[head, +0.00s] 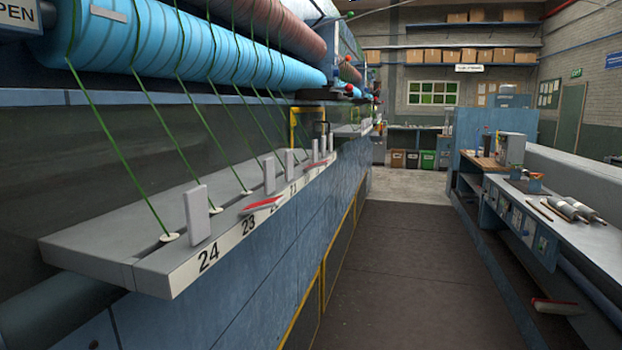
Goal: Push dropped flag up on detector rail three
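A long grey detector rail (105,240) runs from the near left into the distance along the machine. Its front edge carries number labels; 24 and 23 are readable, and the farther ones are too small or partly covered. A pale flag (198,215) stands upright by 24. Near 23 a red and white flag (262,204) lies dropped, sticking out over the front edge. Beyond it several pale flags, such as this one (269,175), stand upright. Another red flag (318,163) lies low farther along. No label marks a rail as three. My gripper is not in view.
Green yarns (120,150) slant from the blue rolls (180,45) down to eyelets in the rail. The dark aisle floor (395,270) is clear. A workbench (560,225) with rollers and control boxes lines the right side; a pale, red-ended object (556,307) is low beside it.

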